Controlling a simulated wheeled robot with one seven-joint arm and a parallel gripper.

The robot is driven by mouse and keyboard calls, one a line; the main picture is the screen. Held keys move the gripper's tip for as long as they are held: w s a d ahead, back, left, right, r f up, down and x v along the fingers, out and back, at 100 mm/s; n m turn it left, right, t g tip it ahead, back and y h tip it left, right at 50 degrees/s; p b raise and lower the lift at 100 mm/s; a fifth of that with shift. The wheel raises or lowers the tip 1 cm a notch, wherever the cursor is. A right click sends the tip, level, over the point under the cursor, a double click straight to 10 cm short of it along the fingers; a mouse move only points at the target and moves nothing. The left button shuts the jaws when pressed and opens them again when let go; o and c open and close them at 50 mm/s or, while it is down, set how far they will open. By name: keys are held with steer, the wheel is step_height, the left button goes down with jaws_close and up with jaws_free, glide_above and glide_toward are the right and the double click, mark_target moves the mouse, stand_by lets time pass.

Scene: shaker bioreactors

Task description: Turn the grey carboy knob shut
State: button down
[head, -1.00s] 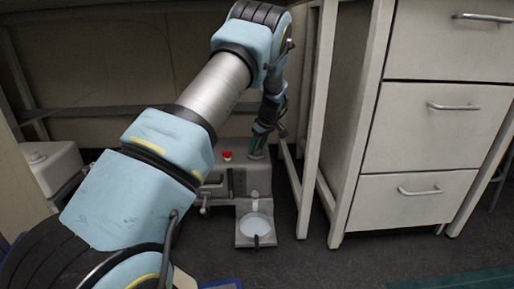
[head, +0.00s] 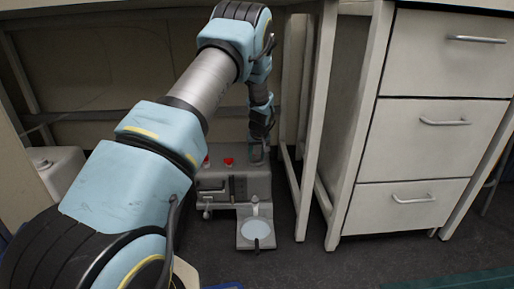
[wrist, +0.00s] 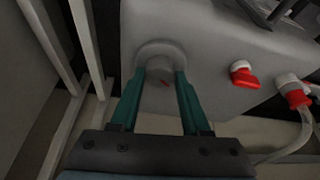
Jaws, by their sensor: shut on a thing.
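The grey carboy knob (wrist: 160,98) is a round grey cap with a small red mark, on top of the grey box-shaped carboy (wrist: 225,28). The carboy (head: 240,186) stands on the floor under the bench in the head view. My gripper (wrist: 160,74) has its two teal fingers on either side of the knob and is shut on it. In the head view my gripper (head: 257,153) points down at the carboy's top right; the knob is hidden there.
Red valve knobs (wrist: 245,78) sit beside the grey knob, one with a clear tube. A small tray (head: 256,240) projects at the carboy's front. Bench legs (head: 312,170) and a drawer cabinet (head: 420,150) stand close on the right. A white container (head: 58,172) is at left.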

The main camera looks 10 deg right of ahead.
steer(key=m+p, duration=0.1)
steer(key=m, duration=0.1)
steer(key=m+h+p, duration=0.1)
steer(key=p, duration=0.1)
steer(key=m+h+p, duration=0.1)
steer(key=m+p, duration=0.1)
steer(key=shift+a+r+m+g, duration=0.2)
steer(key=shift+a+m+g, duration=0.1)
steer(key=shift+g, duration=0.1)
steer(key=m+p, duration=0.1)
steer(key=m, duration=0.1)
steer(key=m+g+h+p, duration=0.1)
steer(key=m, duration=0.1)
steer(key=shift+w+f+m+h+p, duration=0.1)
steer(key=shift+f+m+h+p, duration=0.1)
steer(key=shift+m+h+p, duration=0.15)
steer(key=shift+m, duration=0.35)
steer(key=shift+c, duration=1.8)
jaws_free()
steer(key=p+v, duration=0.2)
steer(key=v, duration=0.5)
steer(key=shift+r, duration=0.25)
